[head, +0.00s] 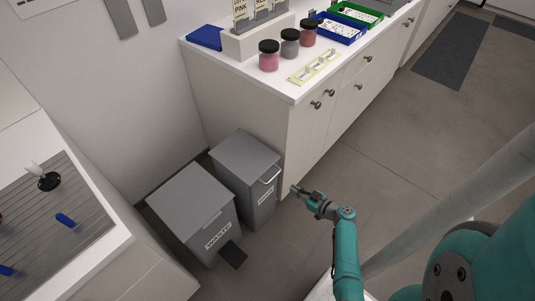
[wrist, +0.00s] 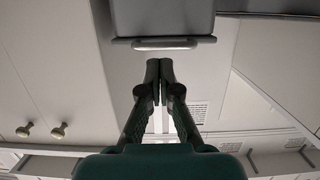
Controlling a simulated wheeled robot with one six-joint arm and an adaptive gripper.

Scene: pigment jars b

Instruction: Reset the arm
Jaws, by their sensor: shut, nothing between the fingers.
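My gripper (head: 294,189) shows in the head view at the end of my teal arm, in front of the white cabinet. In the wrist view my gripper (wrist: 160,64) has its two dark fingers together, shut and with nothing between them. It is apart from the counter and the jars in the head view. A grey bin (head: 246,160) with a bar handle stands just left of my gripper. The bin and its handle (wrist: 162,43) also show beyond the fingertips in the wrist view.
A grey bin labelled waste (head: 190,205) with a dark pedal stands at the lower left. On the white counter (head: 290,88) are several dark-lidded jars, a blue tray (head: 341,27) and a green tray (head: 356,13). The floor (head: 400,130) to the right is clear.

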